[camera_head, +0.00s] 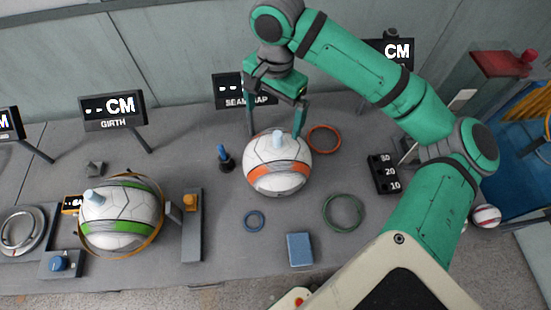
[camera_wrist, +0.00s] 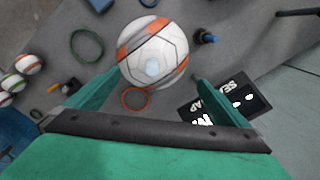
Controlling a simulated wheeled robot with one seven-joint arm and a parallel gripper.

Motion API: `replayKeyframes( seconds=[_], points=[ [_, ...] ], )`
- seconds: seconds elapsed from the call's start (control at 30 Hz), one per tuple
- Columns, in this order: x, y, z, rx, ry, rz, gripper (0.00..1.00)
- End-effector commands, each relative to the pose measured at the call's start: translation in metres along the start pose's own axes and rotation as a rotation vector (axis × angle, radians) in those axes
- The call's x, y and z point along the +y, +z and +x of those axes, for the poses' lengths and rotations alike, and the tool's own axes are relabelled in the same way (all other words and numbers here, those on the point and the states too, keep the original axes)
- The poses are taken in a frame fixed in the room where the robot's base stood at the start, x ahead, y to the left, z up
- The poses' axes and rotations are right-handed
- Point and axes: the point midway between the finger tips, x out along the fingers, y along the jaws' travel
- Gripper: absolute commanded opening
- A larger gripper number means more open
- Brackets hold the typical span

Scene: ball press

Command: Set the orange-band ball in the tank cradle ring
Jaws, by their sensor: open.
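The orange-band ball (camera_head: 277,168) is white with orange patches and a pale blue knob on top. It sits on the grey bench near the middle. My gripper (camera_head: 275,128) is open and points down over it, one finger toward each side of the ball's top. In the wrist view, the ball (camera_wrist: 152,50) lies between and beyond the open fingertips (camera_wrist: 160,77), with nothing gripped. I cannot tell for sure which thing is the tank cradle ring. A metal ring (camera_head: 21,229) on a grey base is at the far left.
A green-band ball (camera_head: 118,218) stands in a brass hoop at left. Loose orange (camera_head: 324,139), green (camera_head: 342,211) and blue (camera_head: 253,221) rings lie on the bench. A blue block (camera_head: 300,249) and a dark weight rack (camera_head: 384,173) are nearby. A small ball (camera_head: 486,216) is at right.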

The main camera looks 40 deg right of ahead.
Motion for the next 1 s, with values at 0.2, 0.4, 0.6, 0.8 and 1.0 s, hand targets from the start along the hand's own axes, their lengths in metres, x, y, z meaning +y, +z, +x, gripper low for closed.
replayKeyframes(
  seconds=[0.2,0.4,0.6,0.8,1.0],
  points=[
    [0.013,-0.006,0.01,0.013,0.042,0.028,1.0],
    [0.014,-0.006,0.039,0.012,0.04,0.026,1.0],
    [0.014,-0.005,0.053,0.013,0.038,0.024,1.0],
    [0.017,-0.004,0.075,0.014,0.039,0.025,1.0],
    [0.018,-0.004,0.099,0.013,0.038,0.026,1.0]
  ],
)
